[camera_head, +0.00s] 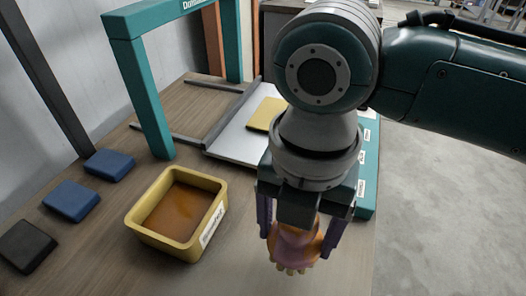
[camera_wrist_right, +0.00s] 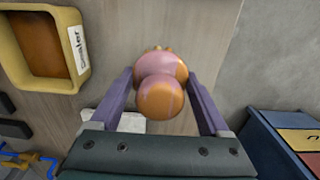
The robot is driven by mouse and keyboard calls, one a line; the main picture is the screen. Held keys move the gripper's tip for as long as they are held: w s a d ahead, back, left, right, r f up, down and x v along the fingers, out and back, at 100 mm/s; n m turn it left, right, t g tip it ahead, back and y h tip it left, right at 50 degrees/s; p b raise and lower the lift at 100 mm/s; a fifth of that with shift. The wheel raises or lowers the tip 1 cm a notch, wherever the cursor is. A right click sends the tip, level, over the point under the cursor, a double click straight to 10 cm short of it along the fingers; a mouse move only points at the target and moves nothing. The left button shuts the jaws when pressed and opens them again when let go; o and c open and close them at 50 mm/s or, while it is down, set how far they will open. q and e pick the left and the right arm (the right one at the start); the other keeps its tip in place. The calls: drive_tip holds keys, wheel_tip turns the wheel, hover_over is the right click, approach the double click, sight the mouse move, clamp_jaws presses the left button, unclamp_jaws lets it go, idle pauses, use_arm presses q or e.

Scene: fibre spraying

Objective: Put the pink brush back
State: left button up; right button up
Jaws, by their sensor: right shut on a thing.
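The pink brush (camera_head: 293,243), pink and orange with pale bristles at its lower end, hangs upright in my right gripper (camera_head: 299,254). In the right wrist view the same brush (camera_wrist_right: 160,97) shows its round orange end, between the two purple fingers of the gripper (camera_wrist_right: 160,77). The gripper is shut on it, near the front right of the wooden table. The bristle tips show just below the fingers; I cannot tell how far they are above the table. My left gripper is not in view.
A yellow tub (camera_head: 141,225) of brown liquid stands left of the brush. Two blue blocks (camera_head: 110,164) and a black block (camera_head: 27,246) lie further left. A teal frame (camera_head: 151,100) and a metal tray (camera_head: 231,146) stand behind. A teal labelled strip (camera_head: 369,178) is partly hidden by my arm.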

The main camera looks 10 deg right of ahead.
sight(293, 251)
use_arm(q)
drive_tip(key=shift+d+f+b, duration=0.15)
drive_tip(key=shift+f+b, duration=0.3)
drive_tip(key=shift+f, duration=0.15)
use_arm(e)
drive_tip(key=shift+f, duration=2.55)
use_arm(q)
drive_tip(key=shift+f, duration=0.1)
use_arm(e)
drive_tip(key=shift+f, duration=0.1)
drive_tip(key=o, duration=1.2)
drive_tip(key=shift+c, duration=0.2)
